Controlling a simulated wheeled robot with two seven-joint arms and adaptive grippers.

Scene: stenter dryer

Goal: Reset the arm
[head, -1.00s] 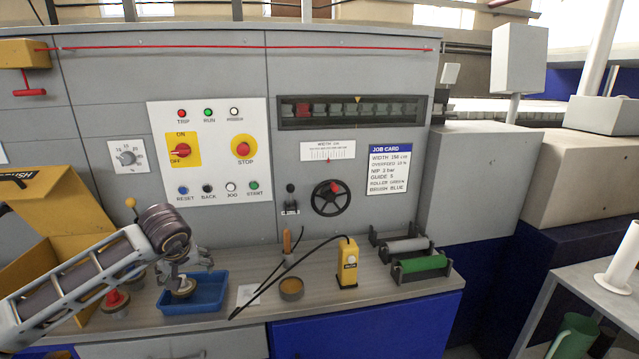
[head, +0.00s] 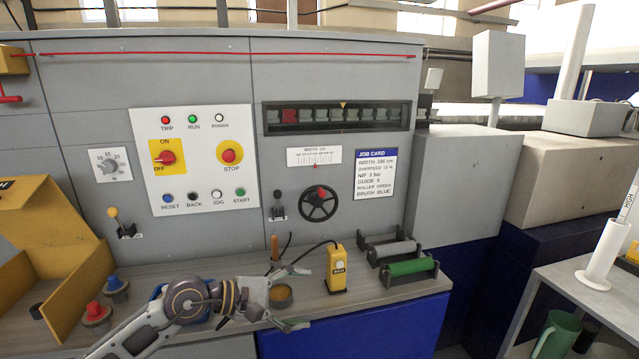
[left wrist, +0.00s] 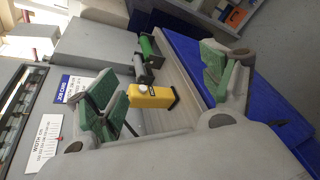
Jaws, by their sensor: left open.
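My left arm comes in from the lower left in the head view. My left gripper (head: 290,299) is open and empty. It is in front of the counter's edge region, near the round tin (head: 281,295) and left of the yellow pendant box (head: 337,269). In the left wrist view its green-padded fingers (left wrist: 165,92) are spread wide, with the yellow box (left wrist: 152,96) showing between them, beyond the fingertips. The arm hides most of the blue tray (head: 157,291). My right gripper is not in view.
The grey console has a switch panel (head: 193,160), a handwheel (head: 318,203) and a job card (head: 374,174). Roller racks with a green roller (head: 411,267) stand right of the yellow box. Red and blue knobs (head: 96,312) and a yellow bin (head: 52,240) are at left.

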